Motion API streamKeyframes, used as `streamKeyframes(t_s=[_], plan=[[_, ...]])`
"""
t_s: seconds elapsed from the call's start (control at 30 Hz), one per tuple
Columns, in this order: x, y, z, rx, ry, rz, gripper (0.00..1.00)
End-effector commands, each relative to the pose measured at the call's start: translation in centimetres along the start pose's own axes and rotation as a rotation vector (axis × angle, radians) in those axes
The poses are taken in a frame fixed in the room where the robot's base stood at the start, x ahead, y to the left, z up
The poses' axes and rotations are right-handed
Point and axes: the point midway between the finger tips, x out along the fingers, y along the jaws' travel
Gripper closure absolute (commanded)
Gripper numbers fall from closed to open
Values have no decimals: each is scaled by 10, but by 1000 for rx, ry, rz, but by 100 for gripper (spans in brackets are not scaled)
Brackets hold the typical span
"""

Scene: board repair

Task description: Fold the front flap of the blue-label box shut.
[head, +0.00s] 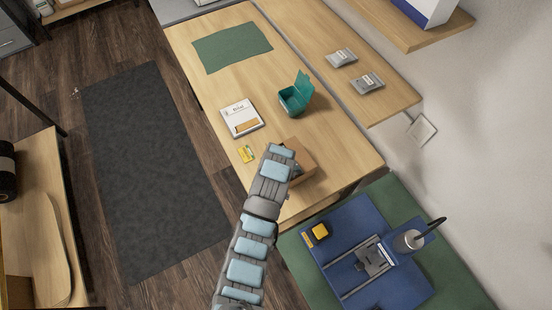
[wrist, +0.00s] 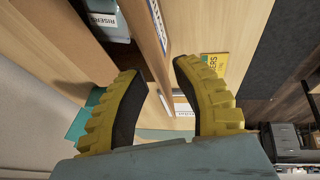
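A brown cardboard box (head: 303,160) stands near the front end of the wooden table, partly hidden behind my arm. Its label and front flap cannot be made out in the head view. In the wrist view a tan panel carries a white label with a blue edge (wrist: 158,24), seen steeply from the side. My gripper (wrist: 157,70) has two yellow and black fingers, spread apart with a clear gap. The tan panel's end shows beyond and between the fingertips; I cannot tell whether either finger touches it. The gripper's tips are hidden in the head view.
A teal box with a raised lid (head: 296,99), a white printed sheet (head: 241,115) and a yellow card (head: 246,153) lie near the cardboard box. Grey packets (head: 367,83) lie on the raised shelf. A blue mat with a tool stand (head: 350,235) is at the lower right.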

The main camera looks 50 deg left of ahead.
Motion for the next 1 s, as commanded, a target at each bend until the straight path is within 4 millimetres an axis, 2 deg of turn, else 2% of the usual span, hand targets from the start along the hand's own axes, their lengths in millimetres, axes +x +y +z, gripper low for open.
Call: streamKeyframes(t_s=[0.3, 0.7, 0.8, 1.0], plan=[[16, -1, 1, 1, -1, -1, 71], [19, -1, 1, 1, -1, -2, 70], [19, -1, 1, 1, -1, -1, 98], [19, -1, 1, 0, -2, -2, 100]])
